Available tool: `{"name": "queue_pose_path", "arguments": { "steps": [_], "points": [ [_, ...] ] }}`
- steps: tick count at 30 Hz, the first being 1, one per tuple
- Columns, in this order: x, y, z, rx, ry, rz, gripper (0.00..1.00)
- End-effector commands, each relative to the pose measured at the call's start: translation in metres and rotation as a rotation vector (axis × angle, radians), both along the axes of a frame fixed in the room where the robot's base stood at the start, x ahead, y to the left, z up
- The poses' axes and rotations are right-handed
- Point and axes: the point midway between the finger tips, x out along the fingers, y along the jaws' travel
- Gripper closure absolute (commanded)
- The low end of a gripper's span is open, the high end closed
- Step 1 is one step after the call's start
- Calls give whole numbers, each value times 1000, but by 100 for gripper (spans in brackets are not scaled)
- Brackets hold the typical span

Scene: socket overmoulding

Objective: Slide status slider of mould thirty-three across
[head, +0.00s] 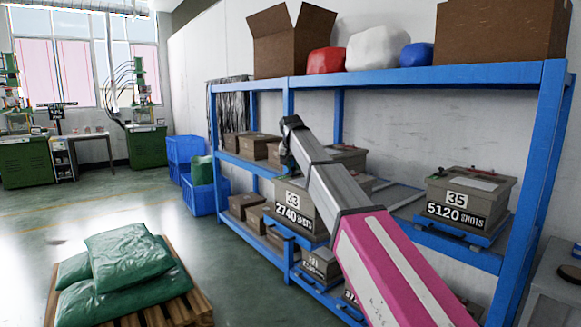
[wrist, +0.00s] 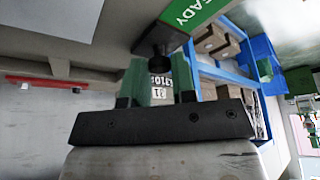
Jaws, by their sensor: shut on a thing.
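Mould thirty-three (head: 297,212) is a grey-brown box on the middle shelf of the blue rack, with a "33" and "2740 SHOTS" label on its front. My arm crosses in front of it in the head view and hides part of its top. In the wrist view, the green fingers of my gripper (wrist: 158,70) are closed on a dark slider knob (wrist: 153,45) at the mould's top. A green status field (wrist: 190,14) shows beside the knob, with the letters "ADY" visible. The other end of the slider is not clear.
Mould 35 (head: 466,195) stands on the same rack to the right. The blue rack (head: 420,76) has posts and a top shelf close around my arm. More moulds sit on lower shelves. A pallet (head: 180,300) with green sacks stands on the floor at left.

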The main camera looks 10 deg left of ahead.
Motion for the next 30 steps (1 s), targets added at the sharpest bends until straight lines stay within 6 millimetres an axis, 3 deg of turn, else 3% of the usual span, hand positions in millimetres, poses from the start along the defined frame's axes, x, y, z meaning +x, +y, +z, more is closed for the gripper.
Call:
{"name": "queue_pose_path", "arguments": {
  "steps": [1, 3, 14, 30],
  "points": [
    [0, 0, 0, 1, -3, 0, 69],
    [0, 0, 0, 1, -2, 0, 50],
    [-2, 0, 4, 1, -1, 0, 50],
    [-34, -2, 83, 2, -3, -1, 50]
  ]
}}
